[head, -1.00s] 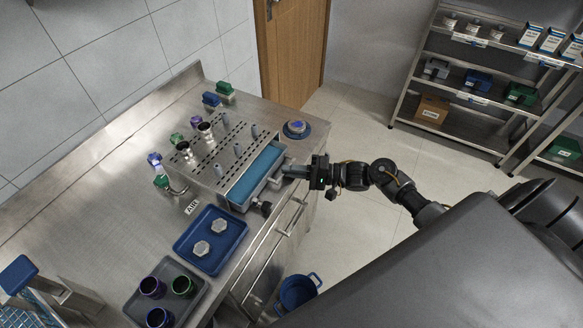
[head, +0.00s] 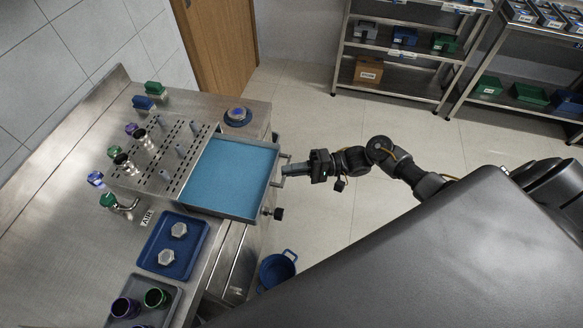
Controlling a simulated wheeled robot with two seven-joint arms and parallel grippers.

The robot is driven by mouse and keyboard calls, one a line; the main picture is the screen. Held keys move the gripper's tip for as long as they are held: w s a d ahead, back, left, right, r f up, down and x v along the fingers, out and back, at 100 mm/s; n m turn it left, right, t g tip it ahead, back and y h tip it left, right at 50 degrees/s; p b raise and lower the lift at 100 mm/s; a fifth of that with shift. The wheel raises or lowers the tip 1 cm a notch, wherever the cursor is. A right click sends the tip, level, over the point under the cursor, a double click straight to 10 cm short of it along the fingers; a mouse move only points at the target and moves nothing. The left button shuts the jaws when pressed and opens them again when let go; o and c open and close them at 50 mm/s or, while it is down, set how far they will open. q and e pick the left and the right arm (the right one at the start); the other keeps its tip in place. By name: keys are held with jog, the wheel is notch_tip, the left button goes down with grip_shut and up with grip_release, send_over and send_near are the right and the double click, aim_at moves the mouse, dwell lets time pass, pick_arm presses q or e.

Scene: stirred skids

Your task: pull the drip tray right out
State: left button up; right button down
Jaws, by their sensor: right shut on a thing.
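The drip tray (head: 233,180) is a shallow metal tray with a blue floor. It projects far out to the right from under the perforated metal rack (head: 165,158) on the steel counter. Its left end meets the rack's edge, and I cannot tell how much is still beneath. My right gripper (head: 293,169) is shut on the handle (head: 283,170) at the tray's right side. My left gripper is not in view.
A blue tray with two hexagonal metal parts (head: 171,245) and a grey tray with dark cups (head: 140,300) lie on the counter. A blue bucket (head: 277,270) stands on the floor, which is otherwise open to the right.

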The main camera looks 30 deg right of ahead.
jog(key=shift+d, duration=0.1)
jog(key=c, duration=1.8)
grip_release()
jog(key=shift+s+d, duration=0.2)
jog(key=b+v, duration=0.3)
jog(key=v, duration=0.8)
jog(key=shift+a, duration=0.1)
